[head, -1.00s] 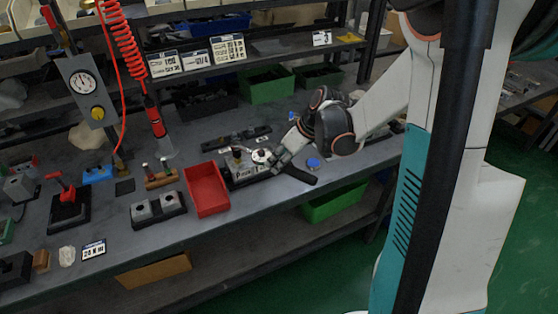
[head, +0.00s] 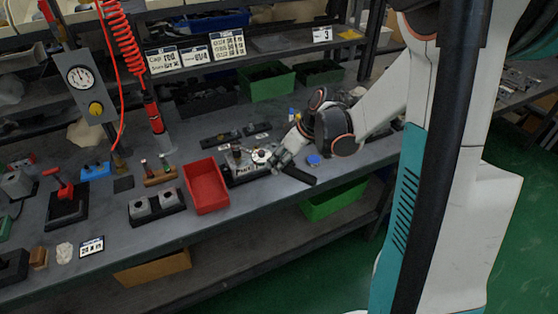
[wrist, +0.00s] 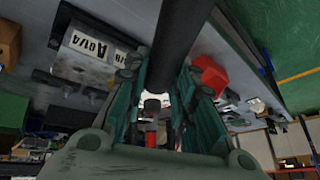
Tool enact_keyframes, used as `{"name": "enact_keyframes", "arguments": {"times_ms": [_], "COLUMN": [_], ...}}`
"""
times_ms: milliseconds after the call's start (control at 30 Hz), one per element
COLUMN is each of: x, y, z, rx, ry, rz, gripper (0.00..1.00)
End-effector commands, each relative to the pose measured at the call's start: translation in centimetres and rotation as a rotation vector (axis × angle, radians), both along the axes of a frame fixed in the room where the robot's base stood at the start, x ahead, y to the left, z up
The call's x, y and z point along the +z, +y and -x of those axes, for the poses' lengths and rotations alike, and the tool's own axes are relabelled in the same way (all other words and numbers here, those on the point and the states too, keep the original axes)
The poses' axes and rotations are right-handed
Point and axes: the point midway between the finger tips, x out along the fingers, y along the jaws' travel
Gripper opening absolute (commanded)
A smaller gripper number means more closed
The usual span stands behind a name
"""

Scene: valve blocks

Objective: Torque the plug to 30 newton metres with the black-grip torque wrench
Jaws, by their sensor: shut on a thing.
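The valve block (head: 243,171) sits on the bench just right of the red tray, with dark upright fittings on top. The torque wrench's round metal head (head: 261,156) is over the block's right side. Its black grip (head: 300,175) points right and toward the bench front. My gripper (head: 279,163) is shut on the wrench, beside the block. In the wrist view the black grip (wrist: 183,30) runs between my teal fingers (wrist: 160,88). A lettered grey block (wrist: 88,52) shows left of them. The plug and its fit with the wrench head cannot be made out.
A red tray (head: 206,187) stands close to the block's left. Fixtures (head: 157,205) and a small card (head: 91,246) are farther left. Green bins (head: 268,82) stand behind. The bench's front edge is close to the grip.

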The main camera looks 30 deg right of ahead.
Motion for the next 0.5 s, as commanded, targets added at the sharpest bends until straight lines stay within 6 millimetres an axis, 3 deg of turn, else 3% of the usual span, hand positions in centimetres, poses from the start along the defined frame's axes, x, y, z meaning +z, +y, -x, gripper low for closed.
{"name": "enact_keyframes", "arguments": {"times_ms": [500], "x": [-0.74], "y": [0.01], "z": [-0.02], "rx": [0.0], "ry": [-0.001], "rz": [-0.001], "gripper": [0.0]}}
